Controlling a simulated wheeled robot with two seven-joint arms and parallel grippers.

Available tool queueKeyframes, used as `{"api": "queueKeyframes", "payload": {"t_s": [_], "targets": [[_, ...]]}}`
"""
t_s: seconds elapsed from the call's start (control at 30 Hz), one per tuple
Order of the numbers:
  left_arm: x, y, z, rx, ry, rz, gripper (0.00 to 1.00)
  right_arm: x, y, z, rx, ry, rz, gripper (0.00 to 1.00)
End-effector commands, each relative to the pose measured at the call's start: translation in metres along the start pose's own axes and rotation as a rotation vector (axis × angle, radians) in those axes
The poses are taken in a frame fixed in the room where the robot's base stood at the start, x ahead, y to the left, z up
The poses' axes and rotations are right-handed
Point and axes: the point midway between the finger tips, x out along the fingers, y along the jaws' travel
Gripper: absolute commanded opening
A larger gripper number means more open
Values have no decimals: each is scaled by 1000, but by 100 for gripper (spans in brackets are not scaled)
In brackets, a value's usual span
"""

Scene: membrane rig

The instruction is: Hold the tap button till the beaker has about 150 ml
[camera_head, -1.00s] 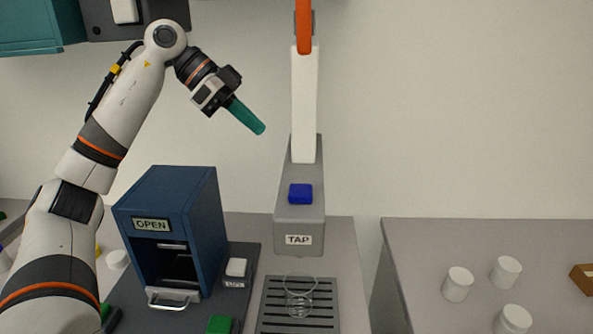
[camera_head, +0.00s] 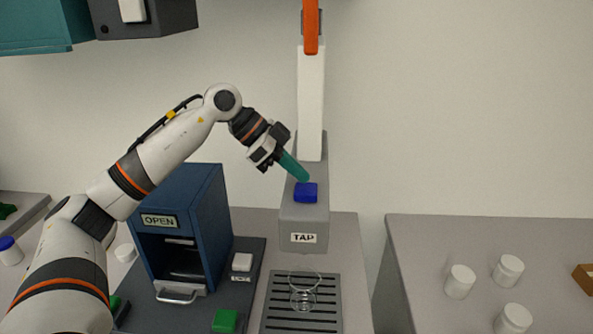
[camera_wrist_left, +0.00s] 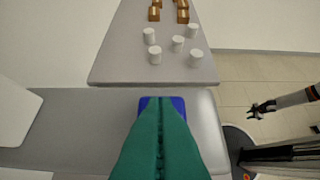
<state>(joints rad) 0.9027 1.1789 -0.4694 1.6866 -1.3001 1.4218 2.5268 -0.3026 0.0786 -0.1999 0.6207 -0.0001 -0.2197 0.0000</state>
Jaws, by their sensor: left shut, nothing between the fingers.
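The grey tap (camera_head: 304,222) carries a "TAP" label and a blue button (camera_head: 306,193) on its top. A clear glass beaker (camera_head: 304,298) stands on the slotted drain tray (camera_head: 272,322) under the tap; I cannot make out a water level in it. My left gripper (camera_head: 303,176) has teal fingers, shut and empty, with the tips at the upper edge of the blue button. In the left wrist view the shut fingers (camera_wrist_left: 160,112) overlap the blue button (camera_wrist_left: 178,104); I cannot tell whether they touch it. My right gripper (camera_wrist_left: 256,110) shows at the right of the left wrist view.
A blue box (camera_head: 213,215) marked "OPEN" stands left of the tap, with a green button (camera_head: 226,321) and a white switch (camera_head: 242,262) near it. White jars (camera_head: 460,281) stand on the right-hand table (camera_head: 420,240). A white column rises behind the tap.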

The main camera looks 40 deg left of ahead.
Motion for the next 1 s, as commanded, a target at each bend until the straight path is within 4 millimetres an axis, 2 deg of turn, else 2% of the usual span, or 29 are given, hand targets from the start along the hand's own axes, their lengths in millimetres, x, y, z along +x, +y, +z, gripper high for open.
{"api": "queueKeyframes", "payload": {"t_s": [0.5, 0.7, 1.0], "targets": [[6, 0, -7, 1, 0, 1, 0, -2, 0, 0, 0, 2, 0, 36], [19, 0, -21, -2, 3, 1, 0, 0, -1, 0, 0, 0, -1, 36], [21, -1, -22, -1, 6, -4, 0, 0, -1, 1, 0, -1, -1, 36]]}}
